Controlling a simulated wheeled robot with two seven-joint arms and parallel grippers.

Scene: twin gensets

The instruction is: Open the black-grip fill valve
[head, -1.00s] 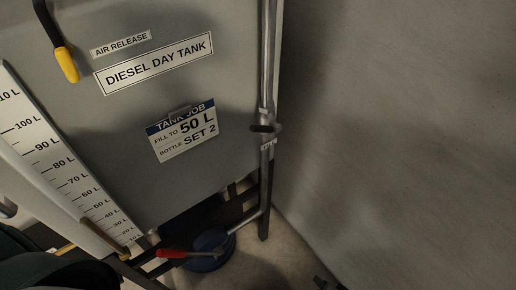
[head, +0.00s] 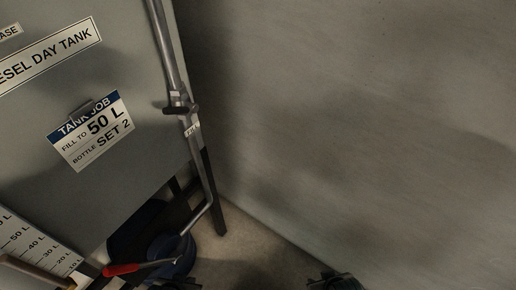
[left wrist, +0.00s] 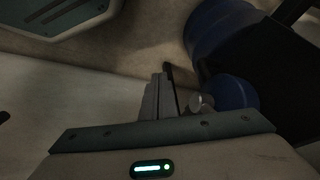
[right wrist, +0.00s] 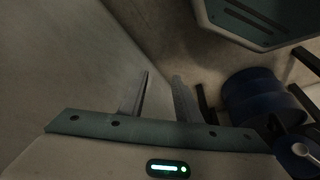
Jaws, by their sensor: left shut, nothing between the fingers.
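The black-grip fill valve (head: 180,108) sits on the vertical grey pipe (head: 163,40) at the right edge of the day tank in the head view. Its short dark grip lies roughly across the pipe. My left gripper (head: 175,284) shows at the bottom edge of the head view, well below the valve. Its fingers are together and empty in the left wrist view (left wrist: 160,90). My right gripper (head: 335,281) is at the bottom edge, further right. Its fingers stand apart and empty in the right wrist view (right wrist: 160,92). Neither gripper touches the valve.
The grey diesel day tank (head: 125,150) carries a job card (head: 92,130) reading fill to 50 L. A red-handled lever (head: 122,269) and a blue drum (head: 172,252) are low down. A plain wall (head: 370,120) stands on the right, with free space before it.

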